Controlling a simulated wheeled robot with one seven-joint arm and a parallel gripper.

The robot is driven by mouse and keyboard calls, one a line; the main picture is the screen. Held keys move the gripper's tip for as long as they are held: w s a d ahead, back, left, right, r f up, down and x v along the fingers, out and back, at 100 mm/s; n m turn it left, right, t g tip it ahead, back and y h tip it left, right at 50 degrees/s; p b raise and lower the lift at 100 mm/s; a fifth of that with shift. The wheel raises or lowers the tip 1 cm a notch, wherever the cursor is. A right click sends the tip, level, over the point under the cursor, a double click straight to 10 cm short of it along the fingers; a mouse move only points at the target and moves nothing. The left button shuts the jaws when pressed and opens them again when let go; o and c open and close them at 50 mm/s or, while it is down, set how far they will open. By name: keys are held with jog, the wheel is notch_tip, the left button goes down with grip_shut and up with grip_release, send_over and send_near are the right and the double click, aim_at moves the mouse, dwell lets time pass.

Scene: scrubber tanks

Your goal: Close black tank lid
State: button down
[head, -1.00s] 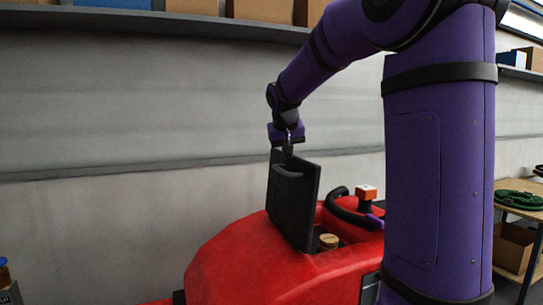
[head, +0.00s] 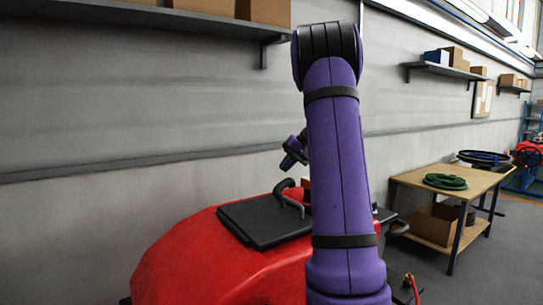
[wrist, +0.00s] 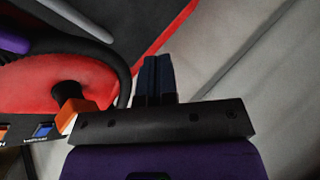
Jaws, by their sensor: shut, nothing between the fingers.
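The black tank lid (head: 262,221) lies flat on top of the red scrubber machine (head: 185,252) in the head view. Its raised handle (head: 289,203) shows at the right end.
A black curved steering handle (head: 284,186) stands behind the lid, and an orange-topped knob (wrist: 75,112) shows in the wrist view. A grey wall with shelves (head: 200,17) runs behind the machine. A wooden table (head: 478,187) with a green coil stands at right.

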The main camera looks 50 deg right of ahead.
jog(key=d+f+y, duration=0.1)
jog(key=d+f, duration=0.1)
jog(key=f, duration=0.1)
jog(key=s+d+f+t+y, duration=0.1)
jog(key=d+f, duration=0.1)
jog(key=f, duration=0.2)
jog(key=d+f+m+y, duration=0.1)
jog(key=f, duration=0.2)
jog(key=shift+s+d+f+t+y, duration=0.15)
jog(key=shift+s+d+t+y, duration=0.2)
jog(key=shift+d+t+y, duration=0.05)
jog(key=shift+s+d+f, duration=0.1)
jog(key=shift+d+f, duration=0.15)
jog(key=shift+f, duration=0.8)
jog(key=w+r+v, duration=0.1)
jog(key=v, duration=1)
jog(key=shift+s+d+r, duration=0.2)
jog(key=shift+s+r, duration=0.1)
